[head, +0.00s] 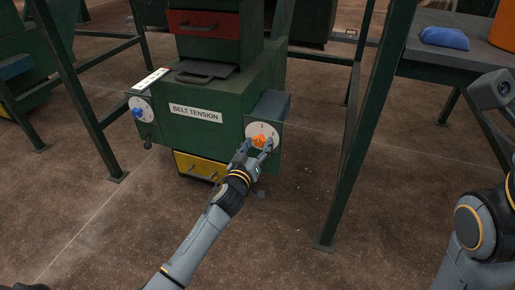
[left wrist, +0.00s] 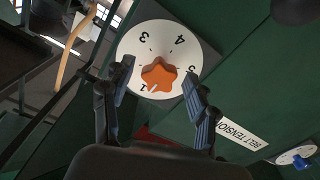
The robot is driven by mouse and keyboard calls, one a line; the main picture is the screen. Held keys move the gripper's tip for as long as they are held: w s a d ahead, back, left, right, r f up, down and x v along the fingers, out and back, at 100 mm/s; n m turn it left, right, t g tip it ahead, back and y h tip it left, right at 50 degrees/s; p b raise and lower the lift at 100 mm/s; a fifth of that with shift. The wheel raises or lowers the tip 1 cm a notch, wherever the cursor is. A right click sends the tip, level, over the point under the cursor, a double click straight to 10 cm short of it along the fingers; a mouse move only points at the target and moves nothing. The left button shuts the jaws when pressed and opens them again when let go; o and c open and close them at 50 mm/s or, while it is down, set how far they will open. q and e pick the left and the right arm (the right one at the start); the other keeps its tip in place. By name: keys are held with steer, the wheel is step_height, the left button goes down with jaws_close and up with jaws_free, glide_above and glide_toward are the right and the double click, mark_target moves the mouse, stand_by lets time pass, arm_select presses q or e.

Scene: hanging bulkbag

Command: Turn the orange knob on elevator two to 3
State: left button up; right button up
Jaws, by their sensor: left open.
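The orange knob (head: 259,140) sits on a round white dial (head: 262,129) at the right side of the green machine labelled BELT TENSION. In the left wrist view the knob (left wrist: 160,73) is star-shaped, and its white mark points at or near 1. The numbers 1, 3, 4 and 5 show on this dial (left wrist: 160,35); the spot between 1 and 3 is partly behind a finger. My left gripper (head: 254,147) is open, with one finger on each side of the knob (left wrist: 159,85) and gaps visible. My right arm shows at the right edge, but its fingers do not.
A blue knob (head: 138,112) on another white dial is at the machine's left side. A yellow drawer (head: 200,167) is below and a red one (head: 203,23) above. A green frame post (head: 362,140) stands to the right, beside a table holding a blue object (head: 444,38).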

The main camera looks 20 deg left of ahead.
arm_select(q)
steer(key=c, duration=1.1)
steer(key=shift+c, duration=0.2)
